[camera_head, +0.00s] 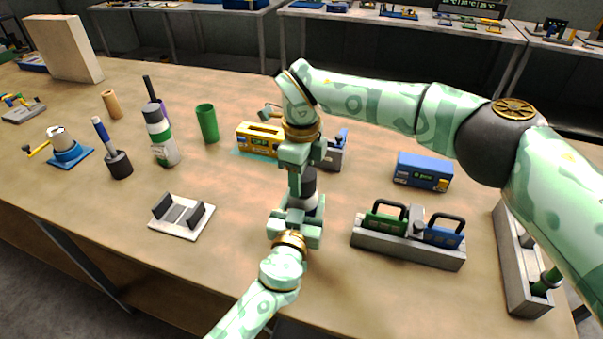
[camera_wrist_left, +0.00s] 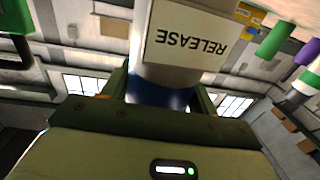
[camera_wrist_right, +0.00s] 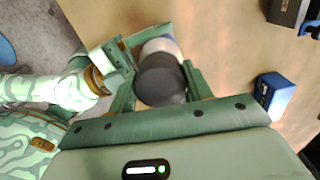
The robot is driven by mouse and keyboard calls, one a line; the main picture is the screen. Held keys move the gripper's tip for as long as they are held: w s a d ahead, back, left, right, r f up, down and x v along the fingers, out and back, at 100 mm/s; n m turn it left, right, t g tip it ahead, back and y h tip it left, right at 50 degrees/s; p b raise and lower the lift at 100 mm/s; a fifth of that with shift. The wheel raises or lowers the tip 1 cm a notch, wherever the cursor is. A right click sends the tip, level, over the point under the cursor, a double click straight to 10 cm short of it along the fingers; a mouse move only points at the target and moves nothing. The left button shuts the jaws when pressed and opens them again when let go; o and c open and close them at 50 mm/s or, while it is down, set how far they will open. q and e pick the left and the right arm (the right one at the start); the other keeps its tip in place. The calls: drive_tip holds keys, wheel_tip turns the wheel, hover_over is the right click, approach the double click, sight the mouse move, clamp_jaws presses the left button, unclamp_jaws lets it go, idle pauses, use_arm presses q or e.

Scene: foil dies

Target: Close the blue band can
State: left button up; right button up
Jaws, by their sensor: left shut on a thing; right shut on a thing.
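The blue band can (camera_wrist_left: 165,95) fills the upper middle of the left wrist view, with a white RELEASE label and a blue band at its near end. My left gripper (camera_head: 298,208) is shut around that banded end. My right gripper (camera_head: 300,175) comes from above and is shut on a dark grey cap (camera_wrist_right: 160,80) at the can's other end. The cap also shows in the head view (camera_head: 308,180), between the two grippers. The can's pale body (camera_wrist_right: 160,46) shows right beside the cap; whether the cap is fully seated cannot be told.
A can with a green band (camera_head: 162,140) stands to the left, near a green tube (camera_head: 207,124). A white holder (camera_head: 181,217) lies at front left. A yellow box (camera_head: 260,136) is behind my grippers; a grey rack (camera_head: 408,248) and a blue box (camera_head: 423,171) are to the right.

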drive_tip(key=shift+f, duration=0.65)
drive_tip(key=o, duration=1)
drive_tip(key=shift+r, duration=0.1)
wheel_tip(320, 180, up, 12)
drive_tip(key=shift+f, duration=0.1)
use_arm(q)
drive_tip(key=o, duration=1.4)
drive_tip(key=shift+o, duration=0.2)
